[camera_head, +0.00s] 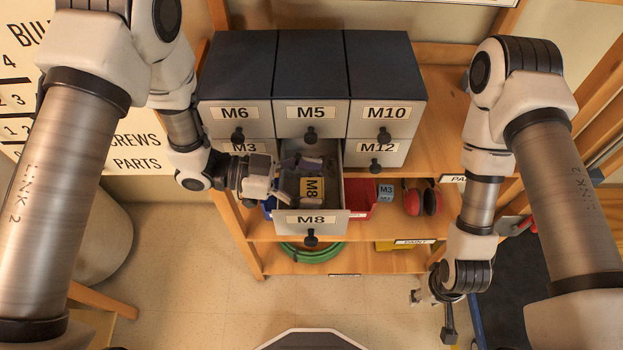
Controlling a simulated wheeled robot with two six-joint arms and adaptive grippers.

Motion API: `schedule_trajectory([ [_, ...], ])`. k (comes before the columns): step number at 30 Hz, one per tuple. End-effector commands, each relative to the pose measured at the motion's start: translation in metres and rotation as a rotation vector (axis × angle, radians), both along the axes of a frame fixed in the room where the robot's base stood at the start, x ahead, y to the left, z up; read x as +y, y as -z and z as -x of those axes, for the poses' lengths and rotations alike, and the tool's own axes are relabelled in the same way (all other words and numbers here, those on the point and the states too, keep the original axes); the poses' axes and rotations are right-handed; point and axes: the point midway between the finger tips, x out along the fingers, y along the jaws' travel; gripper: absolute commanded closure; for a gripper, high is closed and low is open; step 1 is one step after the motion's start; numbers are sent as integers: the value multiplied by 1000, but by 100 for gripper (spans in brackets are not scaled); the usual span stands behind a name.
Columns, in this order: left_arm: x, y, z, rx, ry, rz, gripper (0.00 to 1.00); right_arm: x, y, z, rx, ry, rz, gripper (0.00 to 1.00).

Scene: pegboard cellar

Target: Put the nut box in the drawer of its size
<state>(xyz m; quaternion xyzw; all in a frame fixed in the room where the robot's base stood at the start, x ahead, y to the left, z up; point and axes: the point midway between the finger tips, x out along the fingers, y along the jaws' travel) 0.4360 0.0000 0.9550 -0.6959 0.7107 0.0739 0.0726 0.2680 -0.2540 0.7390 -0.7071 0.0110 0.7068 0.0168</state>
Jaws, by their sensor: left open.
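A drawer cabinet (311,78) stands on the wooden shelf, with drawers labelled M6, M5, M10, M3, M12 and M8. The M8 drawer (312,217) is pulled out; the others look shut. A box with a yellow M8 label (312,189) lies inside the M8 drawer, the label turned sideways. My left gripper (288,187) reaches over the drawer's left wall, open, its fingers close to the box; whether they touch it I cannot tell. My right gripper (436,296) hangs low at the right, away from the cabinet, its fingers small and partly hidden.
On the shelf below are a red bin (358,203), a blue-grey M3 box (386,190) and red ear defenders (422,199). A green coiled hose (311,252) lies on the bottom shelf. The floor (200,270) in front is mostly clear.

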Motion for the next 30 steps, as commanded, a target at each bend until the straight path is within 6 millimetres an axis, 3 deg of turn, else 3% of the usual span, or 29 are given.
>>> schedule_trajectory([
  [6,46,-10,-4,-4,-9,8,21,0,14,0,0,0,0,60],
  [12,72,-18,-3,-4,-4,7,21,0,17,0,0,0,0,60],
  [30,73,-20,-3,-4,-2,7,21,0,16,0,-1,0,0,60],
])
